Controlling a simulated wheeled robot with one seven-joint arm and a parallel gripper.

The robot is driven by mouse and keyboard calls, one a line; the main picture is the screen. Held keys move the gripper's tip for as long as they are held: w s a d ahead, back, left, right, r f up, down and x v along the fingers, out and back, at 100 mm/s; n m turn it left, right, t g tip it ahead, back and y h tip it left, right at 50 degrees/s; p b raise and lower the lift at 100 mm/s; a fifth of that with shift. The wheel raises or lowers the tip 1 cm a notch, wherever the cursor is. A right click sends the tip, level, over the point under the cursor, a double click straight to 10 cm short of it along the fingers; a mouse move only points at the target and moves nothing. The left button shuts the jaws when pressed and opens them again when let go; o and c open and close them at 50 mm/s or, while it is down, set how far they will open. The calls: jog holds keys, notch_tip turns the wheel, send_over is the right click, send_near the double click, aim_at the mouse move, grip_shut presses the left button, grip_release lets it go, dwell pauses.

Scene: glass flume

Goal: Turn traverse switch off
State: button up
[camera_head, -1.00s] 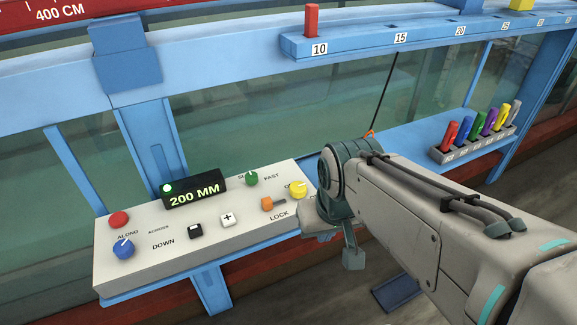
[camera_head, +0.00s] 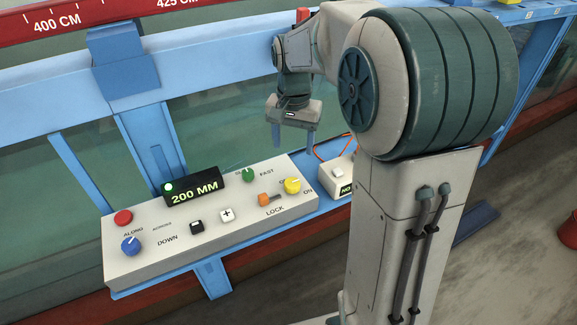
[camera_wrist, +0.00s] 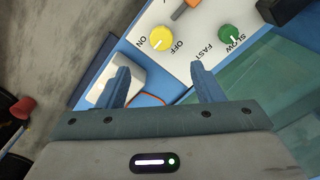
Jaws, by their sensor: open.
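The sloping white control panel (camera_head: 150,258) has a yellow knob (camera_head: 292,185) at its right end, marked ON and OFF. The knob also shows in the wrist view (camera_wrist: 161,39), its white mark on the ON side. No label reading "traverse" is legible. My gripper (camera_head: 293,140) is open and empty, fingers pointing down, above and behind the panel's right end. In the wrist view the open fingers (camera_wrist: 160,74) stand apart from the yellow knob, which lies beyond them.
Beside the yellow knob are an orange slider (camera_head: 264,198) marked LOCK and a green knob (camera_head: 248,174). A lit display (camera_head: 195,190) reads 200 MM. A small white box (camera_head: 336,178) with an orange cable sits right of the panel. Blue rails run behind.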

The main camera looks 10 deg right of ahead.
aim_at(292, 182)
jog(key=f, duration=0.4)
jog(key=f+p, duration=0.1)
jog(key=f, duration=0.9)
jog(key=shift+w+p, duration=0.3)
jog(key=shift+p, duration=0.05)
jog(key=c, duration=1)
